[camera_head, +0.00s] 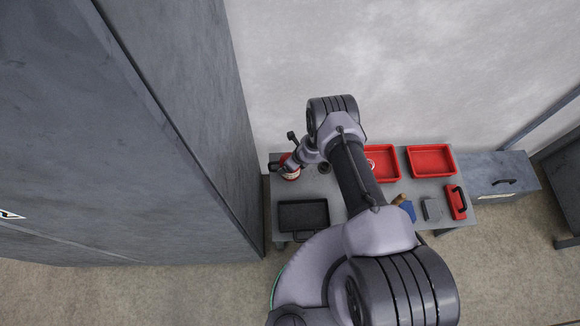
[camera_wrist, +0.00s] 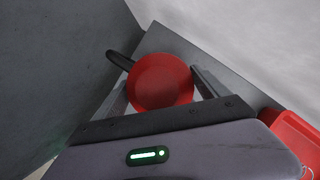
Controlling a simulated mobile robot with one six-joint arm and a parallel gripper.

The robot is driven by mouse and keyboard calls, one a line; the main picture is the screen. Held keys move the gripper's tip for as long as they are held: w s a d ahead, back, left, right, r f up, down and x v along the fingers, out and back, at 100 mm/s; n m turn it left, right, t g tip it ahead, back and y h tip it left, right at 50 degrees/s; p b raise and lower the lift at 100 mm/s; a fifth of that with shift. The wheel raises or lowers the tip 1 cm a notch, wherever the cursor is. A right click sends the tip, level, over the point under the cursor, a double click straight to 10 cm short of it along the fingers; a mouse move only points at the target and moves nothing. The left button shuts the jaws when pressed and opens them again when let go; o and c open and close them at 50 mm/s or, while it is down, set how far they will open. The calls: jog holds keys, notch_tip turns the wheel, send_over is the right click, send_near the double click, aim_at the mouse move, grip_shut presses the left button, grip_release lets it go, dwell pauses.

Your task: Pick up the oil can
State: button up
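The red oil can (camera_head: 291,173) stands at the left back of the grey table, and part of it is hidden by my gripper (camera_head: 285,164) in the head view. In the wrist view the can (camera_wrist: 160,84) shows as a round red top with a black part sticking out to the upper left. My gripper (camera_wrist: 161,74) is open, with one finger on each side of the can. A firm touch between fingers and can does not show.
A tall grey cabinet (camera_head: 185,100) stands close on the left. A black tray (camera_head: 303,215) lies in front of the can. Red bins (camera_head: 432,160) and a red case (camera_head: 456,202) are to the right. A pale wall is behind.

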jog(key=shift+r, duration=0.1)
jog(key=c, duration=1.6)
